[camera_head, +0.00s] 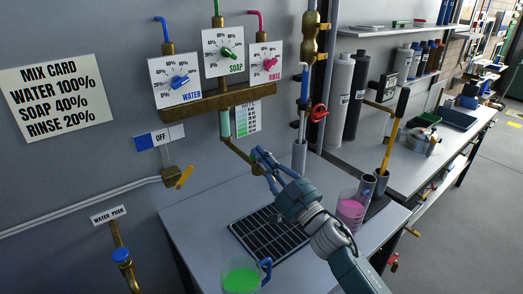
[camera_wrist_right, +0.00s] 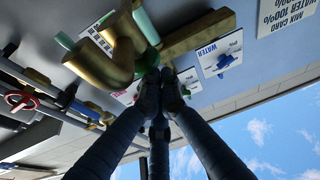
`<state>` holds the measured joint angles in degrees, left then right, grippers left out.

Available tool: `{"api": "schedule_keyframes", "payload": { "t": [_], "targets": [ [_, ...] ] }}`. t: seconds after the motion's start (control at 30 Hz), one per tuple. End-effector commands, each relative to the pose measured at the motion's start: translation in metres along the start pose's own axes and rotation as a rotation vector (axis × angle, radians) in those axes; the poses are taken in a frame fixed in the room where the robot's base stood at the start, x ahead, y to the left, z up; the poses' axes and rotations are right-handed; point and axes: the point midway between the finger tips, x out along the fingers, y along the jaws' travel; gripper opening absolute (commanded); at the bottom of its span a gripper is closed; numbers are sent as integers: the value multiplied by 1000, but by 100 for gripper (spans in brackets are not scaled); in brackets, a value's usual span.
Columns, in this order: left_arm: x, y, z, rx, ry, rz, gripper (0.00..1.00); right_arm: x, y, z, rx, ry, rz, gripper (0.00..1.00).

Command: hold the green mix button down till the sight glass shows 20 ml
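The sight glass (camera_head: 225,123) is a short pale green tube under the brass manifold (camera_head: 218,101), beside a card with a green scale (camera_head: 248,117). Its level is too small to read. My right gripper (camera_head: 259,156) is raised beside the brass spout below the glass. In the right wrist view its fingers (camera_wrist_right: 161,76) are close together, with nothing seen held between them. A dark green part (camera_wrist_right: 148,60), possibly the mix button, is right at the fingertips; I cannot tell whether it is pressed. My left gripper is out of view.
Dials for water (camera_head: 180,82), soap (camera_head: 227,54) and rinse (camera_head: 266,62) are above the manifold. A glass of green liquid (camera_head: 240,277) and a pink one (camera_head: 350,212) stand near the drain grid (camera_head: 270,235). An OFF switch (camera_head: 160,137) is on the wall.

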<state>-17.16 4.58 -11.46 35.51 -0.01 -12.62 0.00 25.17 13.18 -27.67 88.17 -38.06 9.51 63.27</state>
Motion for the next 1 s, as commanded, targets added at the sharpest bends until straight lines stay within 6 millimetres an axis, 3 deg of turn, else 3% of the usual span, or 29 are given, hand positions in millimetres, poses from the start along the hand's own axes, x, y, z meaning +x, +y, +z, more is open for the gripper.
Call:
{"api": "schedule_keyframes", "payload": {
  "t": [0.03, 0.33, 0.7, 0.73, 1.0],
  "targets": [
    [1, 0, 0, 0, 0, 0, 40, -3, 0, 10, 3, -17, 3, 0],
    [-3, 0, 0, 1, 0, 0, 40, -2, 0, 7, 3, -16, 3, 0],
    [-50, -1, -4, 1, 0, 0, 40, 18, 10, -44, -2, -5, 5, 0],
    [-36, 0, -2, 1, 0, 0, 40, 4, 10, -31, -2, -9, 5, 0],
    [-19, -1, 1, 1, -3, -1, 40, -54, 9, -33, -3, -3, 3, 0]
  ]
}}
